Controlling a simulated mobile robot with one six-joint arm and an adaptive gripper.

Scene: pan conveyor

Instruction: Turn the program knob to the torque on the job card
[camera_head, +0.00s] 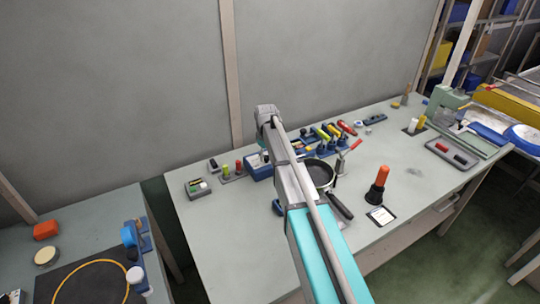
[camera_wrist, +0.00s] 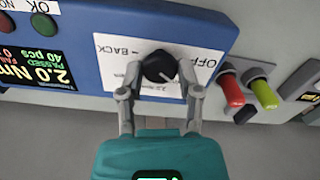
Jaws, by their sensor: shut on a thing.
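The program knob (camera_wrist: 158,66) is round and black with a pale pointer line. It sits on a white label on the blue controller box (camera_wrist: 85,18), between the fingers of my gripper (camera_wrist: 160,78), which is shut on it. The pointer slants towards the lower right in the wrist view; fingers hide some markings. The tilted display (camera_wrist: 38,58) reads 2.0 Nm. In the head view the box (camera_head: 258,168) is partly behind my arm, and my gripper is hidden. A white job card (camera_head: 380,215) lies on the bench, its print too small to read.
A black pan (camera_head: 322,175) lies on the bench beside my arm. An orange-and-black tool (camera_head: 378,185) stands near the card. Red (camera_wrist: 231,90) and green (camera_wrist: 264,94) handles are close right of the box in the wrist view. The bench's front left is clear.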

